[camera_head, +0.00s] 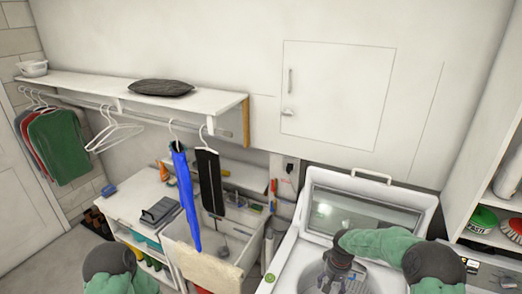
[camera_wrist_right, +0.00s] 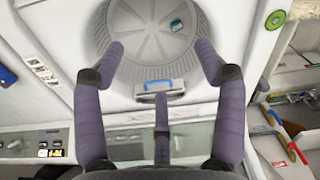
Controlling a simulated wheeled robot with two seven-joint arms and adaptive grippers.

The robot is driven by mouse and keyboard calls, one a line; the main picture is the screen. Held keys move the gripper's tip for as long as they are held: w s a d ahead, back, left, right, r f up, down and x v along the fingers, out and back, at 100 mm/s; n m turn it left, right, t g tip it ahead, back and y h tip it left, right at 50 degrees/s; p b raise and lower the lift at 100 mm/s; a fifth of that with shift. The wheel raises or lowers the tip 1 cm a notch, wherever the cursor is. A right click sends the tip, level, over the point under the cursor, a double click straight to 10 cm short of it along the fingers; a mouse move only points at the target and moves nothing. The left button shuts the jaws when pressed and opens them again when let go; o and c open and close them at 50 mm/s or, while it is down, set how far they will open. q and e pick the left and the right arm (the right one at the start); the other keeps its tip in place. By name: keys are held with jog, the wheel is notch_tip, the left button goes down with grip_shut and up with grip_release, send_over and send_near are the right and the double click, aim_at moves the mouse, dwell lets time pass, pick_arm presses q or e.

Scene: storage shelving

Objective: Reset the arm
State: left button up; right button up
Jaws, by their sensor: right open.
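My right arm (camera_head: 385,243) reaches in from the right, and my right gripper (camera_head: 335,279) is over the open top-loading washing machine (camera_head: 285,262). In the right wrist view my right gripper (camera_wrist_right: 159,62) has its purple fingers spread wide, with nothing between them. Behind them is the grey ribbed drum (camera_wrist_right: 140,62). A small green and white item (camera_wrist_right: 176,26) lies in the drum. My left arm (camera_head: 112,265) shows only at the bottom left, and its gripper is out of view.
The raised washer lid (camera_head: 425,205) stands behind my right arm. A sink (camera_head: 188,245) and a white counter (camera_head: 135,192) are to the left. A shelf (camera_head: 100,87) with hanging clothes is above. A cabinet (camera_head: 480,120) stands at the right.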

jog(key=s+a+f+y, duration=0.3)
jog(key=s+a+f, duration=0.6)
jog(key=s+f, duration=0.3)
jog(key=s+a+f+m, duration=0.1)
jog(key=s+a+f, duration=0.1)
jog(key=s, duration=0.6)
jog(key=s+a+f+m, duration=0.1)
jog(key=s+a+m, duration=0.15)
jog(key=s, duration=0.65)
pick_arm(q)
notch_tip(320, 180, down, 34)
jog(key=b, duration=3.4)
jog(key=shift+w, duration=0.4)
pick_arm(e)
notch_tip(320, 180, down, 32)
jog(key=w+a+n, duration=0.1)
jog(key=w+a, duration=0.1)
jog(key=shift+f+n+y, duration=0.2)
jog(key=shift+n+y, duration=0.1)
jog(key=shift+n, duration=0.05)
jog(key=shift+w, duration=0.1)
